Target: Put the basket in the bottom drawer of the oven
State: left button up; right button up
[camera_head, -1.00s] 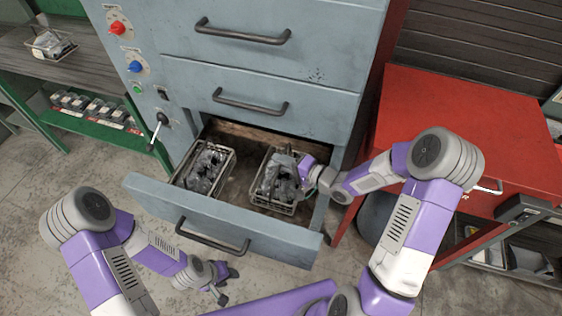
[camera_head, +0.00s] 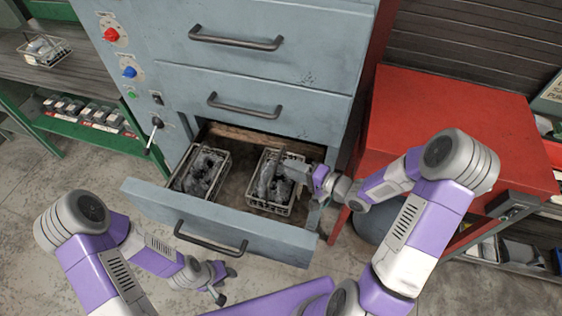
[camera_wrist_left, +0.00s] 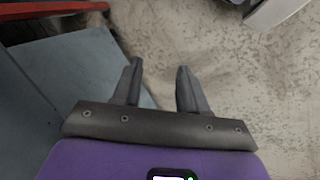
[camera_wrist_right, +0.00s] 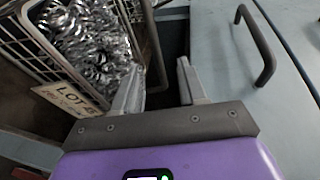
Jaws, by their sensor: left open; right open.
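The bottom drawer (camera_head: 145,198) of the blue-grey oven is pulled open. Two wire baskets with metallic contents sit inside it: a left basket (camera_head: 190,188) and a right basket (camera_head: 268,205). My right gripper (camera_head: 288,167) is open at the right basket's back right side. In the right wrist view, this basket (camera_wrist_right: 75,55) with a "LOT" label lies to the left; one finger is close beside its rim, and nothing shows held. My left gripper (camera_head: 226,284) is open and empty, low in front of the drawer; the left wrist view shows bare floor between its fingers (camera_wrist_left: 160,88).
Another wire basket (camera_head: 44,50) stands on the shelf at the far left. Closed oven drawers with handles (camera_head: 236,38) rise above the open one. A red cabinet (camera_head: 450,120) stands close on the right. The floor left of the drawer is clear.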

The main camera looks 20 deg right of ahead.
jog(key=p+v, duration=0.1)
jog(key=v, duration=0.5)
jog(key=shift+a, duration=0.1)
dwell(0.3)
